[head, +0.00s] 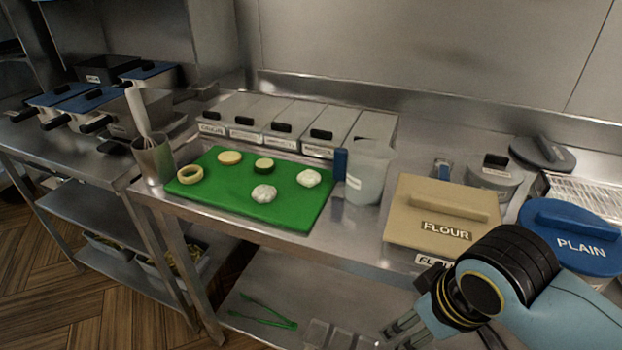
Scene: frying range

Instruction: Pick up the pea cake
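A green cutting board (219,202) lies on the steel counter. On it is a small round piece with a dark green side and a paler top (264,166), the only green food piece there; it may be the pea cake. Around it lie a pale yellow disc (229,158), a yellow ring (190,174) and two white lumps (264,193), (309,178). My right gripper (402,332) is low at the bottom right, in front of the counter, well away from the board. Its finger gap is unclear. My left gripper is out of view.
A steel cup with utensils (153,160) stands left of the board, and a clear jug (369,172) right of it. Lidded bins (290,125) line the back. A flour box (442,212) and a blue PLAIN lid (571,237) are at right. Green tongs (262,317) lie on the lower shelf.

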